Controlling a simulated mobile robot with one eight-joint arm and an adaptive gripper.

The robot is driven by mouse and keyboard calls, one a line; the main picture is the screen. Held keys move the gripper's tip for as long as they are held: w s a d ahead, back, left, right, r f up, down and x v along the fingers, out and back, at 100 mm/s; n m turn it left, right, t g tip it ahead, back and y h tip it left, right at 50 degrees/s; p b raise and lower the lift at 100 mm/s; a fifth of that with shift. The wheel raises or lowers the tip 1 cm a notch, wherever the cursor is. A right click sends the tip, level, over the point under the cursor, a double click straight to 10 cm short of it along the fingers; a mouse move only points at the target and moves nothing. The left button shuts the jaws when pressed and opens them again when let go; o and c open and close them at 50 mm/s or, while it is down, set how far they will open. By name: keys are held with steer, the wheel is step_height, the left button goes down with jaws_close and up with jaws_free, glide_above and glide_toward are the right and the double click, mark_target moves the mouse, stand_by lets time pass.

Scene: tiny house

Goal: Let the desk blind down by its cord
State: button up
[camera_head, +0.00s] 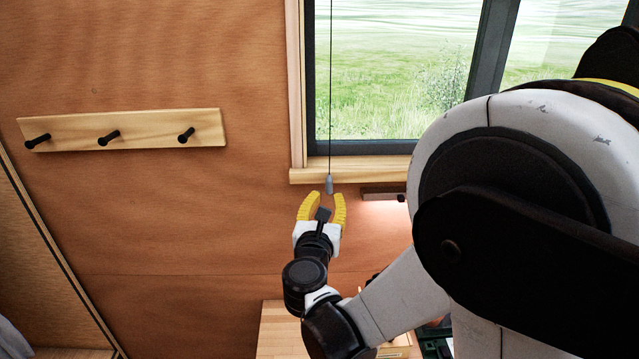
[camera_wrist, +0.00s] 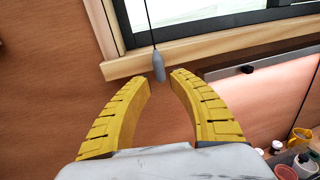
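The blind's cord (camera_head: 330,90) hangs as a thin dark line in front of the window, ending in a small grey weight (camera_head: 329,184) just below the sill. In the wrist view, the cord (camera_wrist: 149,22) and the grey weight (camera_wrist: 158,67) hang near the fingertips. My gripper (camera_head: 324,196) has yellow fingers and is open. Its fingertips (camera_wrist: 162,75) lie to either side of the weight's lower end in the picture; I cannot tell whether the weight is between them in depth. No contact shows. The blind itself is out of view above.
The wooden window sill (camera_head: 240,175) does not block the view; a peg rail (camera_head: 70,134) is on the left wall. A lit wall fixture (camera_wrist: 250,68) is right of the gripper. Cups and jars (camera_wrist: 301,165) stand at the lower right. A wooden desk (camera_head: 280,325) lies below.

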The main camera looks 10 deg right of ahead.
mark_target(329, 190)
steer(key=x, duration=0.5)
steer(key=shift+w, duration=0.15)
jaws_close()
steer(key=shift+r, duration=0.15)
step_height(329, 190, up, 41)
steer(key=p, duration=2.5)
steer(key=shift+r, duration=0.15)
jaws_free()
